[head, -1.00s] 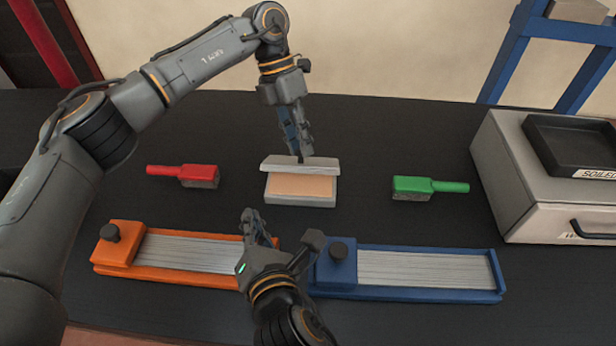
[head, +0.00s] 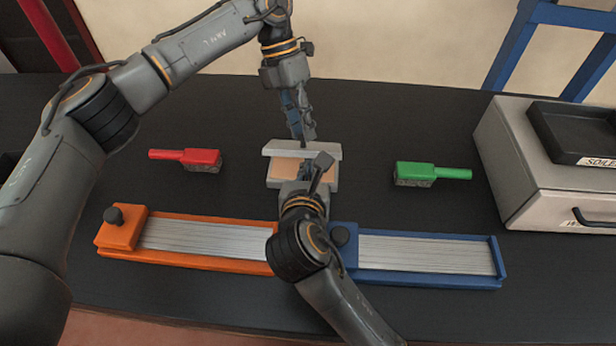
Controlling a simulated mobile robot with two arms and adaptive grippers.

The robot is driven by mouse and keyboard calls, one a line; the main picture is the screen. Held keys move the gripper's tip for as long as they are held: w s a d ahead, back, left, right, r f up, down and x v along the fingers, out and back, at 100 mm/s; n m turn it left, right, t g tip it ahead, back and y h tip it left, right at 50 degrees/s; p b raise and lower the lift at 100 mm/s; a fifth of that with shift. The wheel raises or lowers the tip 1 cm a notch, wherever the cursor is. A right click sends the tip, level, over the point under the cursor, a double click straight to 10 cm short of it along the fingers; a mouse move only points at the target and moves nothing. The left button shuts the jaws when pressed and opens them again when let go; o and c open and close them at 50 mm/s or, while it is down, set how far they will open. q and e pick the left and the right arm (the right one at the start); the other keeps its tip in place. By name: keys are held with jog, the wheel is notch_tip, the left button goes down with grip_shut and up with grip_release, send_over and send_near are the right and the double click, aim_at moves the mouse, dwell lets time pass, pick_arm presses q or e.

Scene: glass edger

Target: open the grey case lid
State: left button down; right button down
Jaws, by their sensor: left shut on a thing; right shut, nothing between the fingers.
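The grey case (head: 272,184) stands near the middle of the black table, its lid (head: 275,148) raised and its tan inside (head: 283,169) showing. My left gripper (head: 303,138) comes down from behind and is shut on the lid's upper edge. My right gripper (head: 314,170) is shut and empty over the front right part of the case. It hides part of the inside and front wall; whether it touches the case I cannot tell.
A red-handled brush (head: 200,158) lies left of the case, a green-handled brush (head: 418,172) right. In front are an orange holder (head: 121,230) and a blue holder (head: 420,280) with strips. A pale box (head: 540,190) with a black tray (head: 580,135) stands at right.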

aim_at(311, 155)
jog(key=shift+x, duration=0.95)
pick_arm(q)
jog(key=shift+s+d, duration=0.1)
pick_arm(e)
jog(key=shift+w+r, duration=0.4)
jog(key=shift+r, duration=0.5)
pick_arm(q)
jog(key=c, duration=1.1)
grip_release()
jog(key=shift+f, duration=0.1)
jog(key=shift+c, duration=0.2)
pick_arm(e)
jog(key=shift+w, duration=0.1)
jog(key=shift+f, duration=0.1)
